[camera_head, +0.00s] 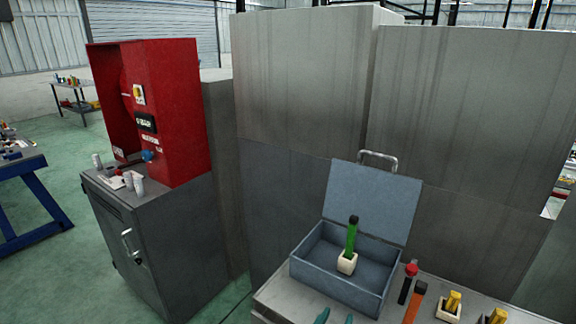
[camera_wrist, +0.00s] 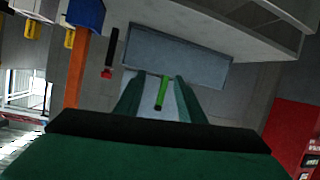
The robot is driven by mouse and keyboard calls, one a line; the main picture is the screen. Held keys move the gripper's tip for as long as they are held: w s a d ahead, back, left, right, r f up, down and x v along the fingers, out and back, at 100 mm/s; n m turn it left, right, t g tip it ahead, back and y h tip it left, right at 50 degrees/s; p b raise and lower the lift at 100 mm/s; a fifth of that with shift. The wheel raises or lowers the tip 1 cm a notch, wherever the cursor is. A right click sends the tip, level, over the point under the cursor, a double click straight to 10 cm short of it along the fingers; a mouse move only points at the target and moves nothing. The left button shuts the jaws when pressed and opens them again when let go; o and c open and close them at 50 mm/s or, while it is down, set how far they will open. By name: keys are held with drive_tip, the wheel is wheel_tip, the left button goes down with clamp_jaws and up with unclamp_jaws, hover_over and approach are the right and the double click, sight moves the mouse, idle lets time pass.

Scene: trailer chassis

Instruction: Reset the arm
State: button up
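My gripper (camera_head: 336,319) shows only as two teal fingertips at the bottom edge of the head view. In the wrist view my gripper (camera_wrist: 157,82) has its two green fingers spread apart with nothing clamped between them. A green-handled tool (camera_head: 351,240) with a black top stands nearly upright in a small cream block inside the open blue-grey toolbox (camera_head: 325,283). In the wrist view the green tool (camera_wrist: 162,93) appears between the fingers, beyond them. The rest of my arm is out of the head view.
A black-and-red tool (camera_head: 408,284), an orange bar (camera_head: 415,303) and yellow items in cream blocks (camera_head: 452,304) sit right of the toolbox. The toolbox lid (camera_head: 370,200) stands raised behind. A red cabinet (camera_head: 166,110) rests on a grey cupboard (camera_head: 165,235) at left. Tall grey panels stand behind.

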drive_tip(key=s+a+f+n+t+y, duration=0.1)
drive_tip(key=s+a+f+n+y, duration=0.1)
drive_tip(key=s+a+f, duration=0.35)
drive_tip(key=s+a+f+n+t+y, duration=0.1)
drive_tip(key=s+a+f+n+y, duration=0.15)
drive_tip(key=s+f, duration=0.65)
drive_tip(key=s+a+y, duration=0.1)
drive_tip(key=s, duration=0.9)
drive_tip(key=s+a+r+t+y, duration=0.1)
drive_tip(key=s+a, duration=0.1)
drive_tip(key=s, duration=0.8)
drive_tip(key=shift+r, duration=0.25)
